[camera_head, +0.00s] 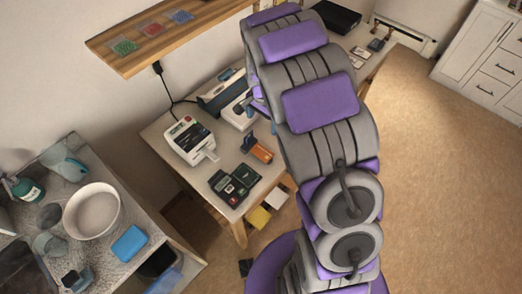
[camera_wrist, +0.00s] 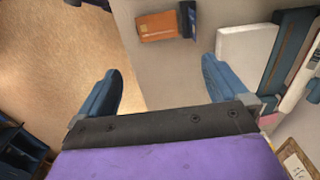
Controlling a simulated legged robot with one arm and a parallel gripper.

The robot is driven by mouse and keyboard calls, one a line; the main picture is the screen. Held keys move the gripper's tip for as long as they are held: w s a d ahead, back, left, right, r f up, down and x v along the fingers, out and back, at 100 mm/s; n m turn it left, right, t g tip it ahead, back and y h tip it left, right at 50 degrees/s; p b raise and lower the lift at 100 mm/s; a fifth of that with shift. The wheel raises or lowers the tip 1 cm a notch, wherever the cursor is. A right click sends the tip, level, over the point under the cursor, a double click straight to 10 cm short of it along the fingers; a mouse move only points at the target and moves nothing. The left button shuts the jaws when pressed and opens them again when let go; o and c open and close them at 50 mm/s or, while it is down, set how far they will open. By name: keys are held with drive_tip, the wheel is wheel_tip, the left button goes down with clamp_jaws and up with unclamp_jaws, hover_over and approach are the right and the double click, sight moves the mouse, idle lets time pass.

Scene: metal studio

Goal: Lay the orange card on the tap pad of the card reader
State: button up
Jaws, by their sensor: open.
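The orange card (camera_wrist: 158,25) with a small chip mark lies on the table in the wrist view, beside a dark blue item. In the head view an orange piece (camera_head: 261,153) next to a dark one matches it. My gripper (camera_wrist: 162,66) is open and empty, its two blue fingers wide apart, with the card beyond the fingertips. In the head view my arm hides most of the gripper. Dark devices (camera_head: 236,184) with small green and red marks sit near the table's front corner; one may be the card reader. I cannot make out its tap pad.
A white machine (camera_head: 190,140) with a paper slip stands left of the orange piece. A white block (camera_wrist: 245,55) lies right of the card in the wrist view. A side counter (camera_head: 100,252) holds a white bowl (camera_head: 93,210). Open floor (camera_head: 440,180) lies to the right.

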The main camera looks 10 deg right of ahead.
drive_tip(key=b, duration=0.2)
hover_over(262, 152)
drive_tip(key=f, duration=1.1)
drive_tip(key=shift+w+d+f, duration=0.15)
drive_tip(key=shift+w, duration=0.15)
drive_tip(key=f, duration=0.1)
drive_tip(key=f+b, duration=0.1)
drive_tip(key=f, duration=0.1)
drive_tip(key=f+b, duration=0.1)
drive_tip(key=f, duration=0.1)
drive_tip(key=shift+s+a+f, duration=0.1)
drive_tip(key=shift+s+a, duration=0.1)
drive_tip(key=shift+s, duration=0.1)
drive_tip(key=c, duration=0.8)
